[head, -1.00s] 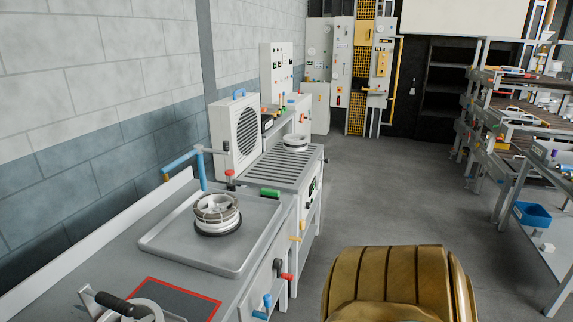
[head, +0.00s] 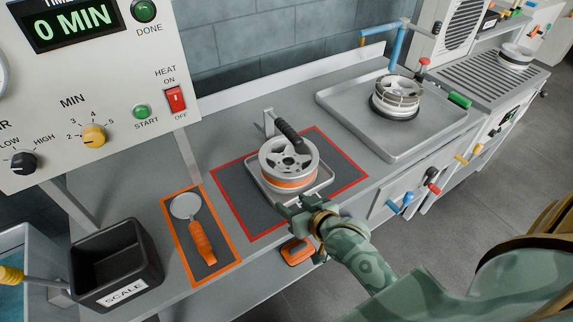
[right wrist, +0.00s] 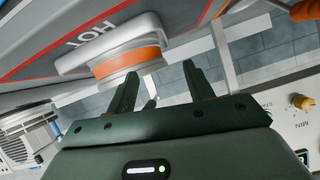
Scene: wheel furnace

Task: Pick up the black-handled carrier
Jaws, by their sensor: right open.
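The black-handled carrier is a pale square tray (head: 320,186) with a grey upright and a black handle (head: 287,132) above it. It stands on a dark, red-bordered mat (head: 238,200). A pale spoked wheel (head: 285,158) with an orange band lies on the tray, below the handle. My right gripper (head: 298,208) is at the tray's near edge, lower than the handle. In the right wrist view its open fingers (right wrist: 160,84) are apart, close to the tray (right wrist: 108,42) and orange-banded wheel (right wrist: 130,62). Whether they touch the carrier is unclear. My left gripper is out of view.
An orange-handled round tool (head: 200,240) lies on an orange-bordered mat to the left. A black SCALE bin (head: 118,265) is further left. A control panel (head: 95,90) overhangs the back left. A sink-like tray (head: 340,105) with another wheel (head: 397,95) is to the right.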

